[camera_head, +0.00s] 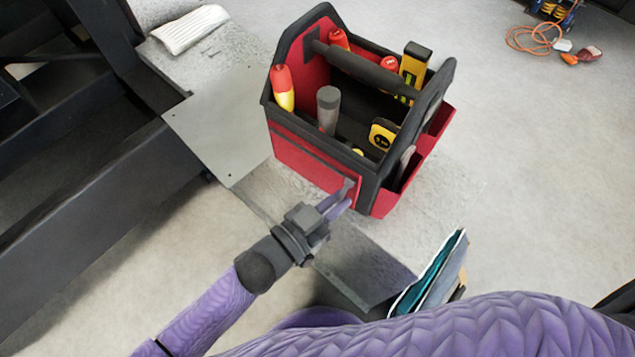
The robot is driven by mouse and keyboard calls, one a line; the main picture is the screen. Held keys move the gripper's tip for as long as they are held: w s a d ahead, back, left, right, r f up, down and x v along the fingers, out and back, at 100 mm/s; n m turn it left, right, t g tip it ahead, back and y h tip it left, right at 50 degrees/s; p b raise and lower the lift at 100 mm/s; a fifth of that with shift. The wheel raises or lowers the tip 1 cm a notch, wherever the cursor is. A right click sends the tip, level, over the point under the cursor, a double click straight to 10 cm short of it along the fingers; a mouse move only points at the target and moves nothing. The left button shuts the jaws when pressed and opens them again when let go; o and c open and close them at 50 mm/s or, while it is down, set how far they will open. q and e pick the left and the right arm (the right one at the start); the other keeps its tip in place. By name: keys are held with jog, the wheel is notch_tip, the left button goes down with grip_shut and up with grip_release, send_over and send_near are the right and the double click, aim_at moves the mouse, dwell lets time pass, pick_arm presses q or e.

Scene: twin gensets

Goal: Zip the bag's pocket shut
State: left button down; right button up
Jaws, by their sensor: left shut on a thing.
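The bag is an open red and black tool bag (300,160) with a black carry bar across its top. It stands upright on a grey speckled surface. A dark zip line runs along the red pocket on its near face. My left gripper (345,193) is at the right end of that pocket, close to the bag's near corner. Its fingers are shut on what appears to be the zip pull, which the fingers mostly hide. How far the pocket is closed is hard to tell. My right gripper is not in view.
Screwdrivers, a yellow level (413,68) and a tape measure (382,134) are in the bag. A grey metal plate (215,125) lies left of it, with a white ribbed item (190,28) behind. A teal-edged item (432,272) stands at front right. A dark frame (90,190) fills the left.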

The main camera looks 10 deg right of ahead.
pick_arm(q)
jog(key=shift+s, duration=0.1)
jog(key=c, duration=0.8)
grip_release()
jog(key=shift+o, duration=0.5)
jog(key=p+v, duration=0.2)
jog(key=v, duration=0.8)
jog(key=shift+p, duration=0.3)
